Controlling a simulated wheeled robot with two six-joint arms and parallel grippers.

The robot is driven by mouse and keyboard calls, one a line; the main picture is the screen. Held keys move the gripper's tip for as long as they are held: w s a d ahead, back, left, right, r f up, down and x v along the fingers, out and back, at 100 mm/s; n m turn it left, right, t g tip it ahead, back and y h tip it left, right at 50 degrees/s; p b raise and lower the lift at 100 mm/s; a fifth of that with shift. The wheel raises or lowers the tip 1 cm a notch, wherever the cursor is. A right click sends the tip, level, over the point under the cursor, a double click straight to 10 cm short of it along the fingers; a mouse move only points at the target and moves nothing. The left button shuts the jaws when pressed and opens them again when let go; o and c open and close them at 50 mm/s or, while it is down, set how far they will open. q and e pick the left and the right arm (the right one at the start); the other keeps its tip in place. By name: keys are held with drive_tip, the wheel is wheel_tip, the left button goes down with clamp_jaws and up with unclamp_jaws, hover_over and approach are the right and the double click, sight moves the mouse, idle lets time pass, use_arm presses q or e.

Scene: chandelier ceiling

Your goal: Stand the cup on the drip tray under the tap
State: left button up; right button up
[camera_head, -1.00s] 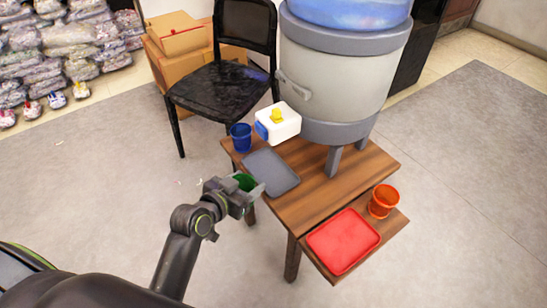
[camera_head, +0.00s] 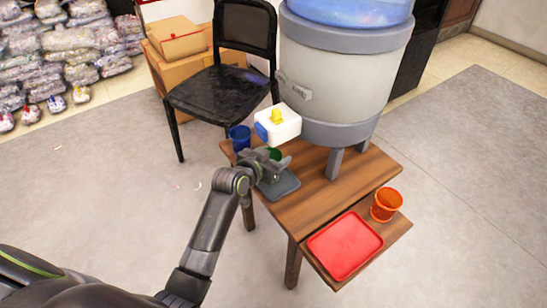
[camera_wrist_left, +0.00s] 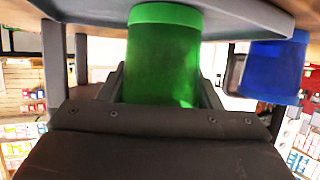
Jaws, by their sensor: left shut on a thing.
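My left gripper (camera_head: 271,168) is shut on a green cup (camera_head: 274,154). The cup also fills the middle of the left wrist view (camera_wrist_left: 162,60), between the two fingers. The grey drip tray (camera_head: 284,187) lies on the wooden table, partly hidden by my gripper; its edge crosses the top of the left wrist view (camera_wrist_left: 235,12). The cup is over the tray, close to its surface; I cannot tell whether they touch. The white tap block (camera_head: 284,124), with a yellow knob and a blue part, is just above and behind the cup. My right gripper is not in view.
A blue cup (camera_head: 239,138) stands at the table's left corner, close to my gripper. The large dispenser (camera_head: 340,80) stands behind. A red tray (camera_head: 344,246) and an orange cup (camera_head: 386,204) are on the right-hand shelf. A black chair (camera_head: 215,95) is behind the table.

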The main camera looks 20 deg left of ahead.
use_arm(q)
drive_tip(key=shift+r, duration=0.1)
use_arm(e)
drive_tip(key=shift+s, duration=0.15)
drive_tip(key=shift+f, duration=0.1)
use_arm(q)
drive_tip(key=shift+f, duration=0.2)
drive_tip(key=o, duration=1)
drive_tip(key=shift+r, duration=0.2)
drive_tip(key=shift+s+r, duration=0.1)
drive_tip(key=shift+s, duration=0.1)
drive_tip(key=p+v, duration=0.2)
drive_tip(key=v, duration=0.9)
drive_tip(key=shift+s+a+p, duration=0.15)
drive_tip(key=shift+s+p, duration=0.1)
drive_tip(key=shift+p, duration=0.1)
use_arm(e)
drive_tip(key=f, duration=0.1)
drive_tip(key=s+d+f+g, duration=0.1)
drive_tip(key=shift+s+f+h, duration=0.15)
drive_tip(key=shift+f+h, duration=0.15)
